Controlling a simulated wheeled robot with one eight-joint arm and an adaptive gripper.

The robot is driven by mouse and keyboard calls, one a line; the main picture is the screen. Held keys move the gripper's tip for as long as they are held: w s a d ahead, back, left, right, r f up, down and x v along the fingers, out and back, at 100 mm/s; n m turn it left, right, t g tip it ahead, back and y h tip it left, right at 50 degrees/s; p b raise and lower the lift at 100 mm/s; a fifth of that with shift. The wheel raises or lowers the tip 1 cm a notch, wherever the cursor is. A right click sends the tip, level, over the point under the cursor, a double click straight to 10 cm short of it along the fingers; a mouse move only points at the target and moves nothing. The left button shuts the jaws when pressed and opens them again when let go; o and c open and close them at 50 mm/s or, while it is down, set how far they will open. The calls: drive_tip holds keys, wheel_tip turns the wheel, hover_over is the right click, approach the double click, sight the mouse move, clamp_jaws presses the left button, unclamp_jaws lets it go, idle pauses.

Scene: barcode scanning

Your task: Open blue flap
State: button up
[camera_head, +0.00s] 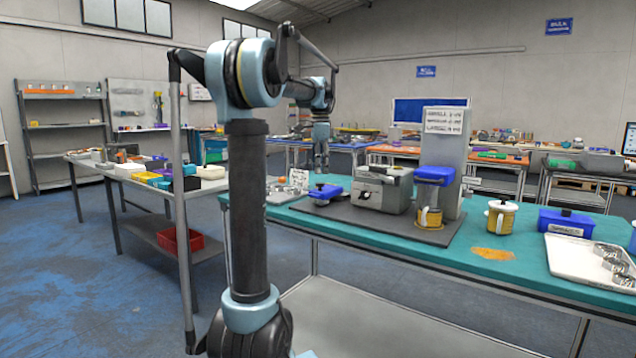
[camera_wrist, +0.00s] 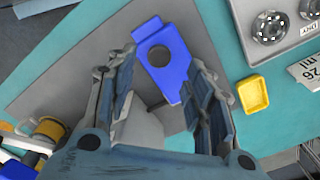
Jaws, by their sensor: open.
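A blue flap-like piece (camera_wrist: 172,72) with a round dark spot and a short tab lies on the grey mat in the wrist view. In the head view, a blue piece with a dark knob (camera_head: 325,190) sits at the mat's left end and seems to be the same thing. My gripper (camera_head: 321,168) points down just above it. In the wrist view my gripper (camera_wrist: 165,112) is open and empty, its fingers spread on both sides of the blue piece's near part. I cannot tell whether they touch it. A second blue part (camera_head: 434,174) sits above a yellow mug (camera_head: 430,217).
A grey box-shaped machine (camera_head: 382,190) stands right of the blue piece on the dark mat (camera_head: 418,232). A yellow tray (camera_wrist: 253,95) and a grey tray (camera_wrist: 285,50) lie to the right in the wrist view. A lidded yellow pot (camera_head: 501,219) stands further right.

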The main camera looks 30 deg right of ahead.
sight(320, 183)
drive_tip(key=shift+f, duration=2.75)
clamp_jaws()
